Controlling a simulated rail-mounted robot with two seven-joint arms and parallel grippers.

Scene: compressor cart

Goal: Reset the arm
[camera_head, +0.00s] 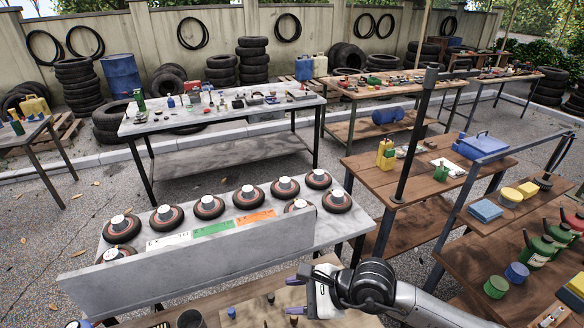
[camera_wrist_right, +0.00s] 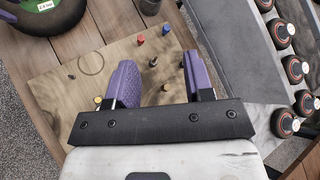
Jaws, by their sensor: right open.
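My right gripper (camera_head: 291,296) is at the bottom centre of the head view, its arm coming in from the lower right. In the right wrist view, its two purple-padded fingers (camera_wrist_right: 160,78) are apart with nothing held between them. The height of the fingers above the board is hard to tell. My left gripper is not in view.
A grey bench (camera_head: 190,258) with a raised front panel carries several small wheels and coloured labels, just beyond my right gripper. Wooden shelving (camera_head: 400,180) with dark posts stands to the right. A dark round tyre-like object (camera_wrist_right: 48,15) is at the wrist view's upper left.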

